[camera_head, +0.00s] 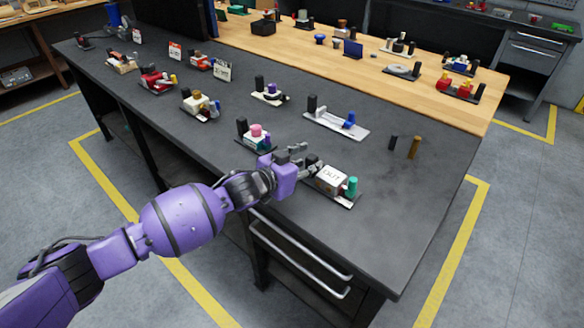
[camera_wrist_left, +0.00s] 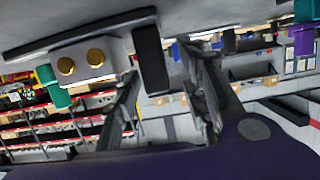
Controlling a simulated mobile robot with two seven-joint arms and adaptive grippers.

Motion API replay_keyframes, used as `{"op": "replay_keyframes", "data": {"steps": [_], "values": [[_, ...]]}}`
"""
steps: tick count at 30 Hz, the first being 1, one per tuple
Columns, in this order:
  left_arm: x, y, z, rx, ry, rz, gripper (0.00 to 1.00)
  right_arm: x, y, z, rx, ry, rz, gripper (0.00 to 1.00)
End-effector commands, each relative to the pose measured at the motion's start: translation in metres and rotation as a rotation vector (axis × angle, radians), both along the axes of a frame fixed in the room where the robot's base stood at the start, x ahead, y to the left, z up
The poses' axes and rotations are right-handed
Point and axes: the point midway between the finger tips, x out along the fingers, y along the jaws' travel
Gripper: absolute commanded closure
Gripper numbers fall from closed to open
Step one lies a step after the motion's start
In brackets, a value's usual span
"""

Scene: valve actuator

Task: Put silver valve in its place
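My left gripper (camera_head: 306,160) is at the near edge of the dark table, beside a fixture with a white block (camera_head: 332,178) marked with letters and a teal peg (camera_head: 351,187). The left wrist view shows the gripper's fingers (camera_wrist_left: 165,88) spread apart. A black peg (camera_wrist_left: 150,58) stands between or just beyond them, nearer the left finger, with a gap to the right one. A white block with two gold knobs (camera_wrist_left: 80,64) and a teal peg (camera_wrist_left: 52,86) are left of it. I cannot tell for sure which part is the silver valve. My right gripper is not in view.
A pale fixture with a blue peg (camera_head: 348,120) lies behind the gripper. A fixture with a pink-topped part (camera_head: 256,136) is to its left. A black peg (camera_head: 392,142) and a brown peg (camera_head: 414,147) stand at right. The table's front right is clear.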

Motion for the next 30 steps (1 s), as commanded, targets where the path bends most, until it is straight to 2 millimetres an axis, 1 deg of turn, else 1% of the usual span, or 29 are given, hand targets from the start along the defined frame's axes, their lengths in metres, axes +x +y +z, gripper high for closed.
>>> {"op": "replay_keyframes", "data": {"steps": [1,6,9,13,18,30], "values": [[-0.009,0.007,0.006,0.001,-0.002,0.0,0.6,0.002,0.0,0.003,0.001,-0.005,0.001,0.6],[-0.038,0.029,0.017,0.001,-0.002,0.0,0.6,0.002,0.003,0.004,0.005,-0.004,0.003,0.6],[-0.054,0.039,0.022,0.0,-0.001,0.0,0.6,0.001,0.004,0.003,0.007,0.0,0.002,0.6],[-0.067,0.05,0.026,0.001,-0.001,0.001,0.6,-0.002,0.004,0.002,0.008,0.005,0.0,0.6],[-0.075,0.055,0.03,0.0,-0.001,0.0,0.6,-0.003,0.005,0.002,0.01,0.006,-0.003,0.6],[-0.076,0.055,0.03,0.0,-0.001,0.0,0.6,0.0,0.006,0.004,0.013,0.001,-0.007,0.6]]}}
